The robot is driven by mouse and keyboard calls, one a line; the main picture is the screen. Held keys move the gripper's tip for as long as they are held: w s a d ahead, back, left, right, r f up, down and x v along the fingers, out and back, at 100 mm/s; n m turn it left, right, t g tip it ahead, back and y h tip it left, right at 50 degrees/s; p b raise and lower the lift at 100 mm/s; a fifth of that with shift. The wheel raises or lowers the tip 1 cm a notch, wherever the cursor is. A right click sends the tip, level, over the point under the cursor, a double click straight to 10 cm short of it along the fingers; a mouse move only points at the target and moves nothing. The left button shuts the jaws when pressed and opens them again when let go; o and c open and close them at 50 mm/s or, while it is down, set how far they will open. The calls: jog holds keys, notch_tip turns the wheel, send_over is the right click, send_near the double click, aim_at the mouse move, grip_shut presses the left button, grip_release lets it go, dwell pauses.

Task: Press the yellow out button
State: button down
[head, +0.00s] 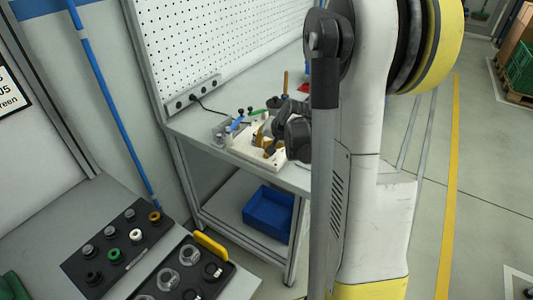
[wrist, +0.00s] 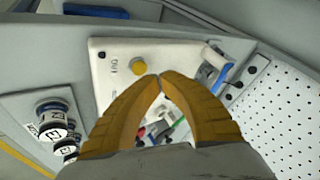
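The yellow button (wrist: 138,65) is a small round knob on a white panel (wrist: 110,48), with dark lettering beside it that seems to read OUT. The white panel also shows in the head view, lying on the bench (head: 240,152). My gripper (wrist: 160,76) has orange-yellow fingers with their tips together and nothing seen between them. In the wrist view the tips lie just right of and below the button; I cannot tell the height gap. In the head view my gripper (head: 266,140) is over the panel, partly hidden by my arm, and the button cannot be made out.
A blue-handled clamp (wrist: 217,72) stands right of the button. Labelled cylinders (wrist: 55,120) stand at left. A pegboard (head: 225,45) rises behind the bench. A blue bin (head: 268,212) sits on the lower shelf. Black trays of knobs (head: 115,255) are in the foreground.

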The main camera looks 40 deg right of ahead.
jog(key=shift+f+b, duration=0.45)
jog(key=shift+f+b, duration=0.45)
jog(key=shift+f, duration=0.1)
dwell(0.7)
jog(key=shift+r, duration=0.2)
jog(key=shift+r+p, duration=0.7)
jog(key=shift+r, duration=0.1)
jog(key=shift+r+p, duration=1.9)
jog(key=shift+r, duration=0.65)
